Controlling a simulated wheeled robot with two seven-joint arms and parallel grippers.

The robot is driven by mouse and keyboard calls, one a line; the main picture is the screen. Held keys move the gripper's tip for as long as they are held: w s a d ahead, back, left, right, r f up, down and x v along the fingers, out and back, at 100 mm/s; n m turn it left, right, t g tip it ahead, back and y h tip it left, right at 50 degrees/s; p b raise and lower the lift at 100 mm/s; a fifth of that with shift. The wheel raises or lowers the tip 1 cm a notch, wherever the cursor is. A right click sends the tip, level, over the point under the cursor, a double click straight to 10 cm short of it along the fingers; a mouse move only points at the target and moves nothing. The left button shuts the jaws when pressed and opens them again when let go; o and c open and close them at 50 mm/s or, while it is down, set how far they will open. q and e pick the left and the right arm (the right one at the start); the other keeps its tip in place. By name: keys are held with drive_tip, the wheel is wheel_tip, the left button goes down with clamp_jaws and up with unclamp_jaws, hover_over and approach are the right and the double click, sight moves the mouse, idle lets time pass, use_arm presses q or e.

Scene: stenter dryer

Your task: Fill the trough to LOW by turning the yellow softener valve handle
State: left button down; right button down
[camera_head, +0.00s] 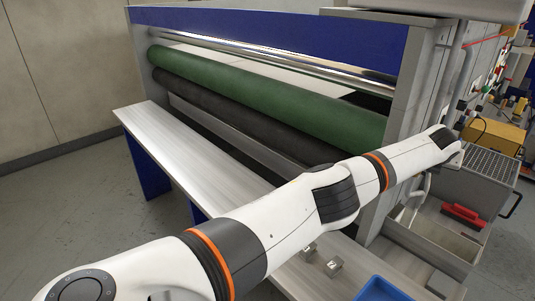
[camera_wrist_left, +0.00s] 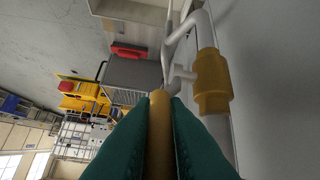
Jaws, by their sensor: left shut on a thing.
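The yellow valve handle (camera_wrist_left: 159,112) runs between the green fingers of my left gripper (camera_wrist_left: 160,138) in the left wrist view. The fingers are shut on it from both sides. Beside it, grey pipes carry a thicker yellow sleeve (camera_wrist_left: 211,82). In the head view my left arm reaches across to the machine's right end, and its wrist hides the handle. The grey trough (camera_head: 432,238) is below the wrist. Its water level and any LOW mark cannot be made out. My right gripper is not in view.
A red brush-like thing (camera_head: 463,215) is at the trough, beside a grey grated box (camera_head: 492,163). A yellow box (camera_head: 497,134) is behind. A blue tray (camera_head: 382,289) and small metal blocks (camera_head: 333,266) are near the front.

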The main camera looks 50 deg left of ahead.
use_arm(q)
drive_tip(key=c, duration=1.4)
unclamp_jaws()
drive_tip(key=shift+c, duration=0.2)
drive_tip(key=shift+s+r, duration=0.45)
drive_tip(key=v, duration=1)
drive_tip(key=shift+s+r, duration=0.2)
drive_tip(key=shift+s, duration=0.15)
